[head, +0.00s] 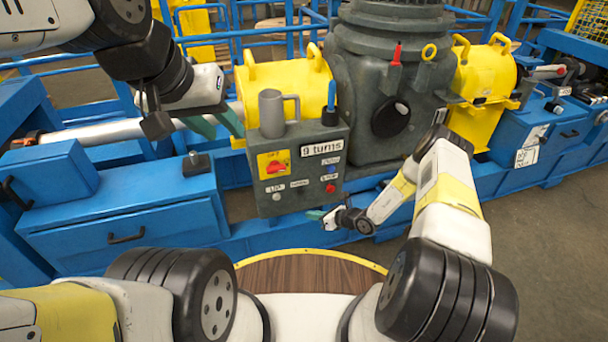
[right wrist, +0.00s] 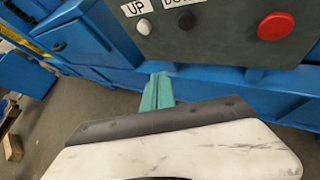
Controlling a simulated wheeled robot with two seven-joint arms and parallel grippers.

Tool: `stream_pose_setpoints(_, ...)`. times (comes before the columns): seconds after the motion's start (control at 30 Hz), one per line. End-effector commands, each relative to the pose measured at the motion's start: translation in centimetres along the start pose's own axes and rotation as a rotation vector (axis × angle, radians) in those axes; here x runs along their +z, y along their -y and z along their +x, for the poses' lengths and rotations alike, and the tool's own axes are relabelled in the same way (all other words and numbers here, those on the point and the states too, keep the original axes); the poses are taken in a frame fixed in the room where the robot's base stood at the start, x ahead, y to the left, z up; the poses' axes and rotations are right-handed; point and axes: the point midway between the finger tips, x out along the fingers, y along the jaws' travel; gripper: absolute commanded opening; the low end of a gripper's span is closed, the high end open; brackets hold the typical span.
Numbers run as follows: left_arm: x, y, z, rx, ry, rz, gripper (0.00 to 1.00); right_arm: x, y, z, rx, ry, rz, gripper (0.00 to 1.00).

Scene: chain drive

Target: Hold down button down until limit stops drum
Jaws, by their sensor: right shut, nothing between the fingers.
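The dark control box (head: 302,158) carries a red switch on a yellow plate (head: 274,164) and a "9 turns" plate (head: 322,148). In the right wrist view, the black down button (right wrist: 186,20) sits under a partly cut-off DOWN label, between the white up button (right wrist: 144,27) and a large red button (right wrist: 275,26). My right gripper (head: 315,214) is shut and empty just below the box's lower edge; its green fingers (right wrist: 158,90) show below the buttons, apart from them. My left gripper (head: 217,124) is open and empty, left of the box. I cannot make out the drum.
A grey mug (head: 277,113) and a blue-handled item (head: 329,104) stand on top of the box. Yellow housings (head: 484,73) and a big dark machine body (head: 388,62) rise behind. Blue frame and drawers (head: 130,233) lie left. Floor is open at lower right.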

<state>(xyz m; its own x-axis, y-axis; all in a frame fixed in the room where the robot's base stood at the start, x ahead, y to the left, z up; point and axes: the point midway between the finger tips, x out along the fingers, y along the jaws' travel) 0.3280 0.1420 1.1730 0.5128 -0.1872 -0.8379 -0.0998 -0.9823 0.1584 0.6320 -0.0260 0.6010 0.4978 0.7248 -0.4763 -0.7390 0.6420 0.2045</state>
Motion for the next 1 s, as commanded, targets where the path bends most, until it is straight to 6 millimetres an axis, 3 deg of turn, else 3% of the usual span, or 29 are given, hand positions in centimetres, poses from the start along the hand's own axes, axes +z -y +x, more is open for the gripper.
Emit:
stream_pose_setpoints(0.37, 0.0, 0.0, 0.0, 0.000, 0.000, 0.000, 0.36, 0.5, 0.4, 0.5, 0.001, 0.000, -0.006, 0.00)
stream_pose_setpoints(1.0, 0.0, 0.0, 0.0, 0.000, 0.000, 0.000, 0.36, 4.3, 4.1, 5.8, 0.002, 0.000, -0.005, 0.00)
